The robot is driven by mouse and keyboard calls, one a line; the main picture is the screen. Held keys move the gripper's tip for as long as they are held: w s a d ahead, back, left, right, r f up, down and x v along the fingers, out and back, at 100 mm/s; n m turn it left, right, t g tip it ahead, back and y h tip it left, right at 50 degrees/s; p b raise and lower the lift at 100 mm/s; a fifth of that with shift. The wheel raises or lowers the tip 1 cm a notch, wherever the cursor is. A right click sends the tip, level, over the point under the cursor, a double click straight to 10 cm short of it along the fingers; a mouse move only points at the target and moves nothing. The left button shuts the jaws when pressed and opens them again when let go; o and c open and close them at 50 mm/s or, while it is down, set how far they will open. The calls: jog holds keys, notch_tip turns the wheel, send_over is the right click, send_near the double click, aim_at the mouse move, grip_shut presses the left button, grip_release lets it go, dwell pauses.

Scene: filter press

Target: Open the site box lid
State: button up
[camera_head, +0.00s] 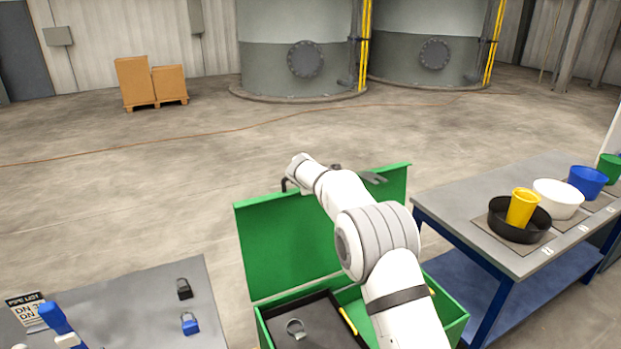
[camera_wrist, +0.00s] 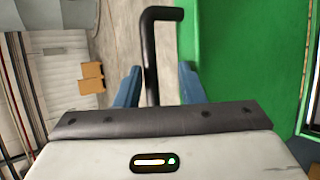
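The site box (camera_head: 455,318) is green and stands in front of me. Its lid (camera_head: 285,240) stands raised, roughly upright, along the far side, so the inside shows. My arm crosses over the middle of the lid and box. In the wrist view, a black bent bar handle (camera_wrist: 149,50) runs between the two blue fingers of my gripper (camera_wrist: 158,82), with the green lid (camera_wrist: 228,50) to its right. The fingers are apart, with a clear gap on the handle's right side; contact on its left cannot be told.
A dark tray (camera_head: 325,325) with a grey ring-shaped item sits inside the box. A grey bench with padlocks (camera_head: 184,289) is at the left. A blue-legged table (camera_head: 470,200) with bowls and a yellow cup (camera_head: 522,207) is close at the right. Floor beyond the lid is clear.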

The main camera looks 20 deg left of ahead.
jog(key=shift+d, duration=0.15)
jog(key=b+v, duration=0.3)
jog(key=v, duration=0.4)
jog(key=shift+s+r, duration=0.25)
jog(key=shift+s, duration=0.1)
jog(key=s+d+r+m+g+h, duration=0.15)
jog(key=s+d+m, duration=0.3)
jog(key=d, duration=0.65)
jog(key=s+d+r+m+g+h, duration=0.15)
jog(key=s+d+m, duration=0.3)
jog(key=d, duration=0.55)
jog(key=s+d+r+m+h, duration=0.15)
jog(key=s+d+m, duration=0.35)
jog(key=d, duration=0.6)
jog(key=s+d+f+m+g, duration=0.1)
jog(key=s+d+f+m, duration=0.1)
jog(key=s, duration=0.7)
jog(key=s+d+f+m+g, duration=0.2)
jog(key=s+d+m, duration=0.3)
jog(key=s, duration=0.5)
jog(key=s+d+f+m+g+y, duration=0.1)
jog(key=s+d+f+m, duration=0.2)
jog(key=s, duration=0.7)
jog(key=shift+s+d+f+m+g, duration=0.3)
jog(key=shift+d+f, duration=0.15)
jog(key=shift+d, duration=0.8)
